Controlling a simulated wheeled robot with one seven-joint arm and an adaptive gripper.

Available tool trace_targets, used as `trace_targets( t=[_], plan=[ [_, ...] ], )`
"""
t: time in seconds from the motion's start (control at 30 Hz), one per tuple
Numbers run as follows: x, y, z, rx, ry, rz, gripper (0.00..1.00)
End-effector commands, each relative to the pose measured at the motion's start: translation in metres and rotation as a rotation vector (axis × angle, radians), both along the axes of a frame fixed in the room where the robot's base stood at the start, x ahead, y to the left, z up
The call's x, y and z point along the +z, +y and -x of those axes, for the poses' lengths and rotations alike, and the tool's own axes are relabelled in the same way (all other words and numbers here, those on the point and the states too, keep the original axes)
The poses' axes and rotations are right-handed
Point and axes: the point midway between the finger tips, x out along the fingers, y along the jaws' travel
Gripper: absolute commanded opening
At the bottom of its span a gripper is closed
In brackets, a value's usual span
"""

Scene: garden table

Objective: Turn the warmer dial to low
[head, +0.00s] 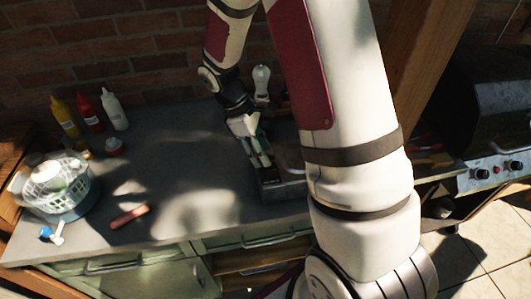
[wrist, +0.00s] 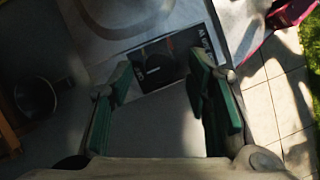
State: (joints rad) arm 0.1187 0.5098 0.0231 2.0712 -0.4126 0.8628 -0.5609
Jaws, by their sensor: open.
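The warmer (head: 285,188) is a low grey unit near the counter's front edge in the head view, partly hidden by my arm. In the wrist view, its black control panel (wrist: 178,52) has pale lettering that I cannot read clearly. The dark dial (wrist: 153,69) carries a short white mark; its setting is unclear. My gripper (wrist: 164,78) is open, with green-padded fingers on either side of the panel area and nothing held between them. In the head view my gripper (head: 259,157) is over the warmer's left part. Contact with the dial cannot be seen.
A colander (head: 55,182), squeeze bottles (head: 90,113) and a reddish-brown object (head: 129,215) stand or lie on the left of the counter (head: 190,170). A white bottle (head: 261,82) stands behind my gripper. A grill (head: 495,125) is at right. The counter's middle is clear.

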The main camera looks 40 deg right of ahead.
Motion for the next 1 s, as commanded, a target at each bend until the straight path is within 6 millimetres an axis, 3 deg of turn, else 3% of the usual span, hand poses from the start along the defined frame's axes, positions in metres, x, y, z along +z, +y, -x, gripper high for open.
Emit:
trace_targets(
  t=[0.2,0.47,0.7,1.0],
  plan=[
    [-0.013,-0.004,0.004,-0.001,0.0,0.0,0.44],
    [-0.014,-0.004,0.004,-0.001,-0.001,0.0,0.44],
    [-0.014,-0.004,0.004,-0.001,-0.001,0.0,0.0],
    [-0.014,-0.004,0.004,-0.027,0.0,0.0,0.0]
  ],
)
